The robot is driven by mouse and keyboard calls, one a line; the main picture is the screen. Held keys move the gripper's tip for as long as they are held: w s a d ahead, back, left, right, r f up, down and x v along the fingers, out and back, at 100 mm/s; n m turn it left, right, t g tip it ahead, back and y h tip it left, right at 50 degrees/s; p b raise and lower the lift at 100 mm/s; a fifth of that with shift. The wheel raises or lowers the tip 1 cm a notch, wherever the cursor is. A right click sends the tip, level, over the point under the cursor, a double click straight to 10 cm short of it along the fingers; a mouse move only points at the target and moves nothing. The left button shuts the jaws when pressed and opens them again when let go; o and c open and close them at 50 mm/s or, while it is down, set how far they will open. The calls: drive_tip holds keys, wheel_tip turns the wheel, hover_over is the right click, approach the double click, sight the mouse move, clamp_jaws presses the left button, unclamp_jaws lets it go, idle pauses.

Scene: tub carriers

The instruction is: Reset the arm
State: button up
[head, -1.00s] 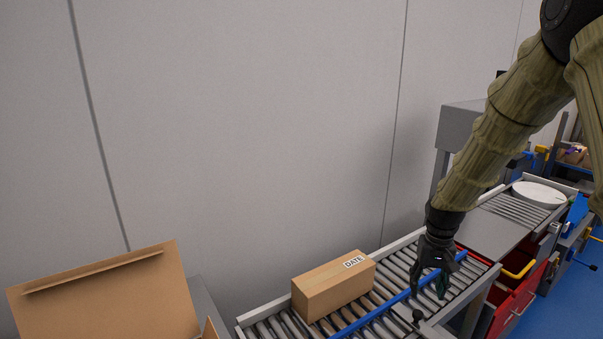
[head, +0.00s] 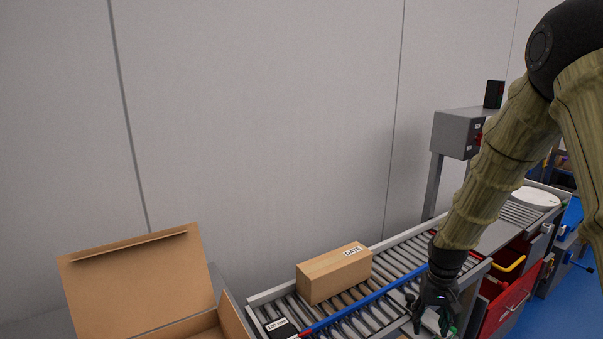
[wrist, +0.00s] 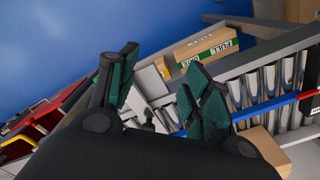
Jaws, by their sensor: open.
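My gripper (head: 436,312) hangs at the end of my arm over the front edge of the roller conveyor, in the lower right of the head view. In the wrist view its dark green fingers (wrist: 158,92) are spread apart with nothing held between them. In the head view the gripper is to the right of and nearer than a closed cardboard box labelled DATE (head: 335,275), apart from it.
The box lies on the roller conveyor (head: 402,258), which has a blue rail (head: 375,296). An open carton (head: 140,285) stands at lower left. A grey machine (head: 457,134), red drawers (head: 508,303) and a white round plate (head: 536,197) are at right. A wall closes the back.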

drive_tip(key=s+a+f+n, duration=0.1)
drive_tip(key=s+a+f, duration=0.3)
drive_tip(key=s+f, duration=0.9)
drive_tip(key=s+a+f, duration=0.4)
drive_tip(key=s+f, duration=0.9)
drive_tip(key=s+a+f+n, duration=0.1)
drive_tip(key=s+a+f, duration=0.1)
drive_tip(key=s, duration=1)
drive_tip(key=shift+s+a+f, duration=0.15)
drive_tip(key=shift+a, duration=0.05)
